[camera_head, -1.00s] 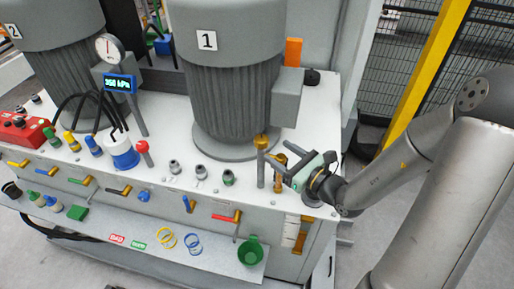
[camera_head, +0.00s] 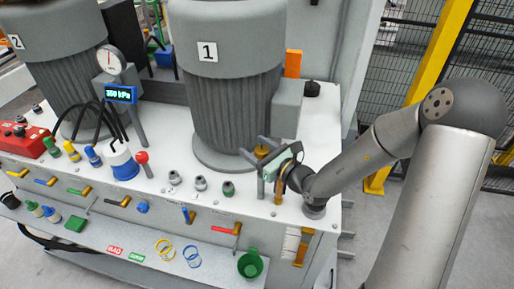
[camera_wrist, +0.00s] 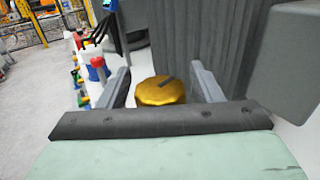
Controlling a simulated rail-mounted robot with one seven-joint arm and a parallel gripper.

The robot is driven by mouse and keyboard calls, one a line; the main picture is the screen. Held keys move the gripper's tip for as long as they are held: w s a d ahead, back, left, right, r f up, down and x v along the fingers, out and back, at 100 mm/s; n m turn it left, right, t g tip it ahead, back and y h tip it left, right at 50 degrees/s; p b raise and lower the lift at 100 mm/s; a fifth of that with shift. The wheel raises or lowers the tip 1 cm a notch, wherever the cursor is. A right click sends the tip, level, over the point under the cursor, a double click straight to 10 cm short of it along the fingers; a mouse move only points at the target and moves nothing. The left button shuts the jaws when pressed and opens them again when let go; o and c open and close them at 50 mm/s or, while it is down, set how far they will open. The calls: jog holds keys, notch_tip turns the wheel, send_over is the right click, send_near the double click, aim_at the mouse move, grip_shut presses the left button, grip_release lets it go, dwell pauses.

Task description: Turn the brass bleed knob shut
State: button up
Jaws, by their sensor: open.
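The brass bleed knob (camera_wrist: 160,91) is a round, faceted, gold-coloured cap with a dark mark on its top. In the wrist view it lies between the two fingers of my gripper (camera_wrist: 162,85), with a gap on each side. In the head view the knob (camera_head: 262,151) stands on top of a grey post near the right end of the bench, in front of motor 1. My gripper (camera_head: 258,148) is open there, with its fingers to either side of the knob. The knob's lower part is hidden in the wrist view.
Motor 1 (camera_head: 229,100) stands close behind the knob, with a grey box (camera_head: 287,108) on its side. A second brass fitting (camera_head: 279,190) is below my gripper. A gauge post with a 350 kPa display (camera_head: 120,94) stands to the left. Several valve handles line the front.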

jog(key=c, duration=1)
jog(key=n+g+y, duration=0.1)
jog(key=g, duration=0.1)
jog(key=n+g+y+p, duration=0.1)
jog(key=n, duration=0.1)
jog(key=shift+s+a+r+g+y, duration=0.1)
jog(key=shift+s+g+y, duration=0.05)
jog(key=shift+g+y, duration=0.2)
jog(key=n+g, duration=0.1)
jog(key=g, duration=0.1)
jog(key=n+g+y+p, duration=0.1)
jog(key=n+g, duration=0.1)
jog(key=n+g+y, duration=0.1)
jog(key=g, duration=0.2)
jog(key=shift+s+a+n+p, duration=0.15)
jog(key=shift+s+n+p, duration=0.15)
jog(key=shift+s+p, duration=0.05)
jog(key=n+g, duration=0.1)
jog(key=g, duration=0.1)
jog(key=n+g, duration=0.3)
jog(key=g, duration=0.1)
jog(key=shift+s+g+h, duration=0.35)
jog(key=shift+s+n+g+h, duration=0.15)
jog(key=shift+n+g+h, duration=0.35)
jog(key=shift+n+g, duration=0.5)
jog(key=shift+s+n+g+h, duration=0.1)
jog(key=shift+n+g+h, duration=0.5)
jog(key=shift+g, duration=0.6)
jog(key=shift+n, duration=0.3)
